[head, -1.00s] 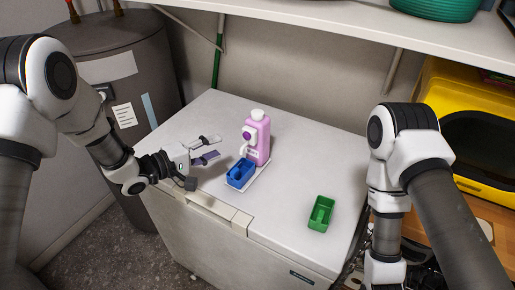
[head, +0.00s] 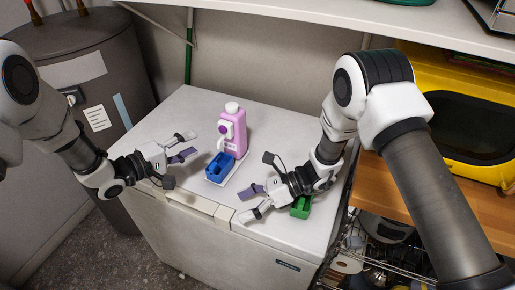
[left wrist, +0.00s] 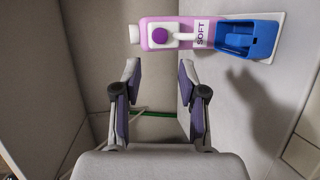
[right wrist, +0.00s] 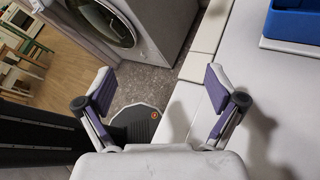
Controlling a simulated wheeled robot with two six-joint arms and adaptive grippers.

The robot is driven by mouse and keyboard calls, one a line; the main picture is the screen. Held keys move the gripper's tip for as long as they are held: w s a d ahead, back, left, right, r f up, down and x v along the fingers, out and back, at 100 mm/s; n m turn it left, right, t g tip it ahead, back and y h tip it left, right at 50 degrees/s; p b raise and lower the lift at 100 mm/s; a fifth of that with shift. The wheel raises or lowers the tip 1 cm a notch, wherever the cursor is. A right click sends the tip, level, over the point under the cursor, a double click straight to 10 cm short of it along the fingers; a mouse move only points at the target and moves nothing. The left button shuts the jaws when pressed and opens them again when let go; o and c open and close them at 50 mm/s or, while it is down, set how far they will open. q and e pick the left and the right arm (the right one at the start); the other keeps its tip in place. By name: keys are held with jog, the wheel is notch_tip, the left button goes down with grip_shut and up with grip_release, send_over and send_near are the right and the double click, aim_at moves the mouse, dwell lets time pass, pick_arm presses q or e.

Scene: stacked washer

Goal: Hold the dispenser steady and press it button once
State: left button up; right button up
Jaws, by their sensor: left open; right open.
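The pink dispenser (head: 236,135) with a white cap stands upright on a white base on the chest's white top. Its round purple button (left wrist: 160,35) and a "SOFT" label show in the left wrist view. A blue cup (head: 219,167) sits on the base in front of the bottle, under its spout; it also shows in the left wrist view (left wrist: 247,38). My left gripper (head: 189,145) is open and empty, to the left of the dispenser and apart from it. My right gripper (head: 251,203) is open and empty, in front and to the right of the blue cup, near the chest's front edge.
A green cup (head: 300,208) stands on the chest top (head: 290,140), partly hidden behind my right gripper. A shelf (head: 300,18) runs above the back. A grey tank (head: 110,70) stands at the left.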

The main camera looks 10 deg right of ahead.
aim_at(235, 135)
jog(key=w+t, duration=0.2)
jog(key=w, duration=0.1)
jog(key=w+d+m+t+y, duration=0.1)
jog(key=w, duration=0.3)
jog(key=w+t, duration=0.2)
jog(key=w, duration=0.2)
jog(key=shift+d+r+t, duration=0.15)
jog(key=shift+d+t, duration=0.15)
jog(key=w+d+t, duration=0.1)
jog(key=w+t, duration=0.1)
jog(key=w, duration=0.1)
jog(key=w+d+r+m+t, duration=0.1)
jog(key=w+d+t, duration=0.1)
jog(key=w, duration=0.1)
jog(key=w+d+m+t, duration=0.1)
jog(key=w+t, duration=0.1)
jog(key=w, duration=0.1)
jog(key=shift+w+d+r, duration=0.15)
jog(key=shift+d+r, duration=0.15)
jog(key=shift+r, duration=0.05)
jog(key=x, duration=0.7)
jog(key=shift+w+a, duration=0.15)
jog(key=shift+a, duration=0.05)
